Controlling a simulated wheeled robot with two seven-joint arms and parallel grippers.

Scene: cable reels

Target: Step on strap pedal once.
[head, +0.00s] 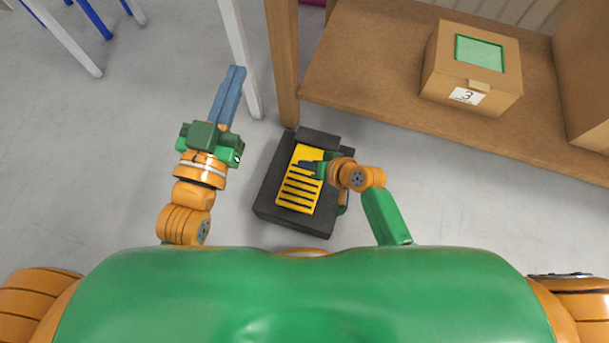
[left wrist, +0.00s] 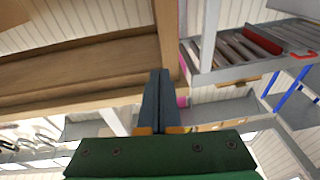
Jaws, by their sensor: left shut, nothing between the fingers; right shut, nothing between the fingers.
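The strap pedal is a dark grey box with a yellow ribbed plate (head: 300,185) on the floor, in the middle of the head view. My right gripper (head: 308,167) is shut and empty, over the upper part of the yellow plate. I cannot tell whether it touches the plate. My right wrist hides part of the pedal's right side. My left gripper (head: 237,72) is shut and empty, to the upper left of the pedal and apart from it. Its closed fingers also show in the left wrist view (left wrist: 155,98).
A wooden shelf (head: 370,80) with a cardboard box (head: 450,95) labelled 3 stands at the upper right. A wooden post (head: 283,60) rises just behind the pedal, with a white leg (head: 240,55) beside it.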

